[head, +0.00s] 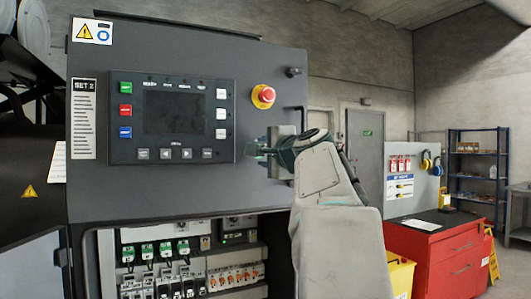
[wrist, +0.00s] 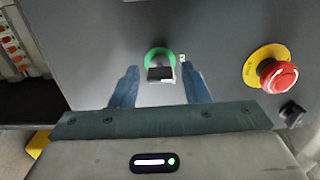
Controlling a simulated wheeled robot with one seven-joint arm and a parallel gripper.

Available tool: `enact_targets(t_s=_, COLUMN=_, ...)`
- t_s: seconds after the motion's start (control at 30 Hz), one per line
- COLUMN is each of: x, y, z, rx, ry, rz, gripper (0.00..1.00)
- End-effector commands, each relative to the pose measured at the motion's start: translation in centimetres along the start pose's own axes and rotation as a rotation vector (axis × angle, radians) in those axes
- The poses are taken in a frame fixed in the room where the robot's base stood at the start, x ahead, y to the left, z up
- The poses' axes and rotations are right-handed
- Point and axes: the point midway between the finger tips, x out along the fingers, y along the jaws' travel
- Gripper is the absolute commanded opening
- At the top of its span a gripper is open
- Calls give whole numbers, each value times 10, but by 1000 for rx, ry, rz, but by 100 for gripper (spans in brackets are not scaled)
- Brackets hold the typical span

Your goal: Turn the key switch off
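The key switch (wrist: 160,60) shows in the wrist view as a green ring with a dark key grip projecting from it, on the grey panel face. My gripper (wrist: 159,76) is open, with one blue finger on each side of the key grip and a visible gap on both sides. In the head view my gripper (head: 264,150) is at the panel face, right of the display and below the emergency stop. There my gripper and arm hide the key switch. The exact angle of the key is hard to tell.
The red emergency stop (head: 263,96) on its yellow ring is close to my gripper. The control display unit (head: 172,115) sits to the left. An open compartment with breakers (head: 235,277) lies below. A red cabinet (head: 440,250) stands at the right.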

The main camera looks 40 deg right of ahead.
Motion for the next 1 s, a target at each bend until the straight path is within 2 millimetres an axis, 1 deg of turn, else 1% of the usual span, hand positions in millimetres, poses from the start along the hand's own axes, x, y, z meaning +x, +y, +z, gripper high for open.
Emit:
enact_targets(t_s=0.3, x=-1, y=0, z=0, rx=1, ry=0, rz=-1, gripper=47)
enact_targets(t_s=0.37, x=-4, y=0, z=0, rx=1, ry=0, rz=-1, gripper=47)
enact_targets(t_s=0.47, x=-13, y=0, z=0, rx=2, ry=0, rz=-2, gripper=47)
enact_targets(t_s=0.57, x=-30, y=1, z=0, rx=2, ry=0, rz=-3, gripper=47)
enact_targets(t_s=0.8, x=-83, y=0, z=0, rx=1, ry=1, rz=-4, gripper=47)
enact_targets(t_s=1.0, x=-119, y=0, z=0, rx=1, ry=1, rz=-3, gripper=47)
